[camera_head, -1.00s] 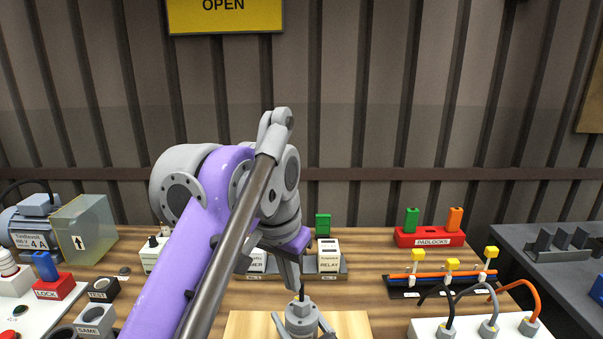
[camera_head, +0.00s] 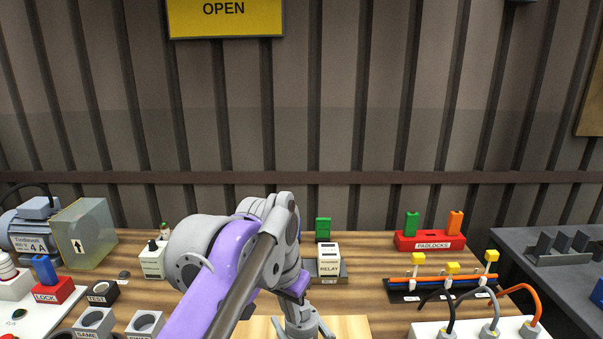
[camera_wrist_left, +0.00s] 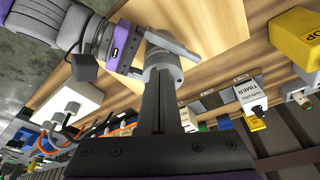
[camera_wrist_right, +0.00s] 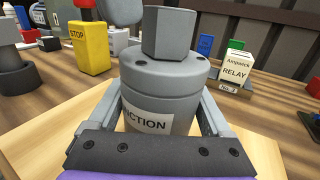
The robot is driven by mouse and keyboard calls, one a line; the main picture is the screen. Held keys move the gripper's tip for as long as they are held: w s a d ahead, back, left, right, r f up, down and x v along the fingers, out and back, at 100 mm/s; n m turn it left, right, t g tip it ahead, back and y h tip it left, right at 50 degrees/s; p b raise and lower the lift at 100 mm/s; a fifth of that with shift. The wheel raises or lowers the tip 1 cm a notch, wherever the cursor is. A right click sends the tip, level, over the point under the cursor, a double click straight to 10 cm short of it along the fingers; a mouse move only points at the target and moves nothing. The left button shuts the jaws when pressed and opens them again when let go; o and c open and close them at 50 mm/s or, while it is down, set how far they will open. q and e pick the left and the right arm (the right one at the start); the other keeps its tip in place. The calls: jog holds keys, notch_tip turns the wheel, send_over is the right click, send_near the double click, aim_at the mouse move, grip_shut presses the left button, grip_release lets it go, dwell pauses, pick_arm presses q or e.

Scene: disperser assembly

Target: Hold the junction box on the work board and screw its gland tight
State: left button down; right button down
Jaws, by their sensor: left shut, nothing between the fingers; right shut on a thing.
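The junction box (camera_wrist_right: 160,92) is a grey upright cylinder on the pale work board (camera_wrist_right: 262,152). Its label is partly hidden in the right wrist view. A grey faceted gland (camera_wrist_right: 168,32) stands on its top. My right gripper (camera_wrist_right: 160,108) is shut on the box, one finger along each side. In the head view the box (camera_head: 301,322) is at the bottom edge, with my left gripper (camera_head: 297,298) just above it. In the left wrist view the left fingers (camera_wrist_left: 160,88) are together and empty, pointing at the box. Whether they touch the gland cannot be told.
A relay block (camera_head: 329,262) stands behind the board. Red padlock holder (camera_head: 430,240), cable rack (camera_head: 440,284) and a white block with cables (camera_head: 470,330) are at right. Clear cover (camera_head: 84,232) and labelled blocks, including TEST (camera_head: 102,294), are at left.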

pick_arm(q)
jog(key=shift+w+d, duration=0.2)
jog(key=shift+w, duration=0.25)
dwell(0.6)
jog(key=shift+w+a, duration=0.15)
dwell(0.5)
jog(key=shift+a, duration=0.15)
jog(key=w+v, duration=0.1)
jog(key=v, duration=0.5)
jog(key=shift+s+d, duration=0.25)
jog(key=shift+s, duration=0.05)
jog(key=shift+r, duration=0.15)
jog(key=s+x, duration=0.1)
jog(key=x, duration=0.5)
jog(key=shift+s+a, duration=0.25)
